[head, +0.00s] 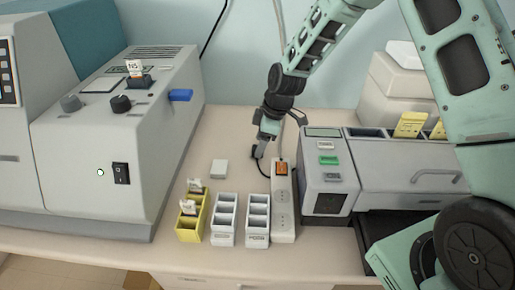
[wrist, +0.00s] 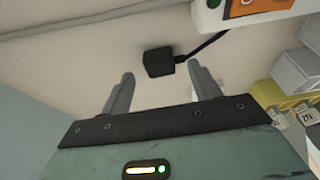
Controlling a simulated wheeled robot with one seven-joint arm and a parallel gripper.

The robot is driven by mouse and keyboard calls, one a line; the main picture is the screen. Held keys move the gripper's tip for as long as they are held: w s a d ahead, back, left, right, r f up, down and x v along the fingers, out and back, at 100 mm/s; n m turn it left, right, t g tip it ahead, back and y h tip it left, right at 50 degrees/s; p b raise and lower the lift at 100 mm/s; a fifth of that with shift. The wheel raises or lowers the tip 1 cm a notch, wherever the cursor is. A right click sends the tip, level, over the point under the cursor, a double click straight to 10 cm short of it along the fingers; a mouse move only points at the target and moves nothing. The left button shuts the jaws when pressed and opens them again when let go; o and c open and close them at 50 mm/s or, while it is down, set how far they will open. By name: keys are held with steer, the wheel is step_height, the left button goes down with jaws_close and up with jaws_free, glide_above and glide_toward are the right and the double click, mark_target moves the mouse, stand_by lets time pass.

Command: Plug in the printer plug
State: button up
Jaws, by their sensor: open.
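The black printer plug (wrist: 158,62) lies on the table in the wrist view, with its black cable running off to the upper right. My gripper (wrist: 158,78) is open, and the plug is just past and between its two fingertips, not clasped. In the head view my gripper (head: 266,138) points down at the back of the table, beside the far end of the white power strip (head: 285,214). The strip has an orange switch at its far end and several sockets along its top. A corner of the strip also shows in the wrist view (wrist: 214,18).
A grey printer-like box (head: 329,178) with a green button stands right of the strip. Two white racks (head: 225,226) and a yellow rack (head: 188,232) stand left of it. A small white block (head: 219,169) lies behind them. A large grey machine (head: 115,150) fills the left.

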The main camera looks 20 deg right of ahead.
steer(key=shift+x, duration=0.85)
steer(key=c, duration=1)
steer(key=shift+r, duration=0.1)
step_height(320, 180, up, 10)
steer(key=b, duration=0.2)
